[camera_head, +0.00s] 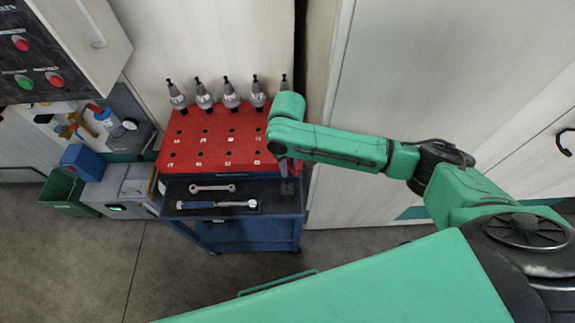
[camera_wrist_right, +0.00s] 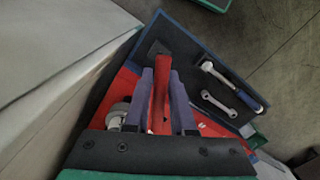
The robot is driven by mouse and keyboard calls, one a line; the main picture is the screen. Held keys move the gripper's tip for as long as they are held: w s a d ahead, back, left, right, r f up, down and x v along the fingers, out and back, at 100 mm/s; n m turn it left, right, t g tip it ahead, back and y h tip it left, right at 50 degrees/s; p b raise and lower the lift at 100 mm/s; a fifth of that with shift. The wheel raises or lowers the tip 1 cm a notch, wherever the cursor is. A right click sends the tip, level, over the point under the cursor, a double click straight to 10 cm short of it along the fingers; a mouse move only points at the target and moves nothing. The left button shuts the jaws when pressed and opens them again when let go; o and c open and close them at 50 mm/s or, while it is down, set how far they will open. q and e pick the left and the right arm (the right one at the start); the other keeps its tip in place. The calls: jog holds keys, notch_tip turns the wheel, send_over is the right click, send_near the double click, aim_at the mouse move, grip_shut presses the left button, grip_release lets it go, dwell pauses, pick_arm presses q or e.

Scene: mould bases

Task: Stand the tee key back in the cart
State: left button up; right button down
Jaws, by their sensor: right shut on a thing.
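The blue cart (camera_head: 247,234) has a red top panel (camera_head: 216,143) with rows of holes, and a dark tool tray (camera_head: 265,188) in front. My right gripper (camera_head: 284,165) is over the right side of the cart, mostly hidden by my arm in the head view. In the right wrist view its purple fingers (camera_wrist_right: 161,80) are shut on a red bar, which looks like the tee key (camera_wrist_right: 160,100). My left gripper is not in view.
Several grey tool holders (camera_head: 231,94) stand along the back of the red panel. A wrench (camera_head: 212,188) and a blue-handled ratchet (camera_head: 217,205) lie in the tray. A green bin (camera_head: 68,192) is left of the cart. Pale cabinets (camera_head: 440,90) rise behind and to the right.

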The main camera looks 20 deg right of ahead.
jog(key=shift+w+f+b, duration=0.25)
jog(key=shift+f+b, duration=0.3)
jog(key=shift+f, duration=0.45)
jog(key=shift+w+a+f+p, duration=0.1)
jog(key=shift+f+p, duration=0.25)
jog(key=shift+p, duration=0.05)
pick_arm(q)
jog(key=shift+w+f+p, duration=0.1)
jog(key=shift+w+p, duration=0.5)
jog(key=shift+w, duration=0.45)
pick_arm(e)
jog(key=shift+s, duration=0.25)
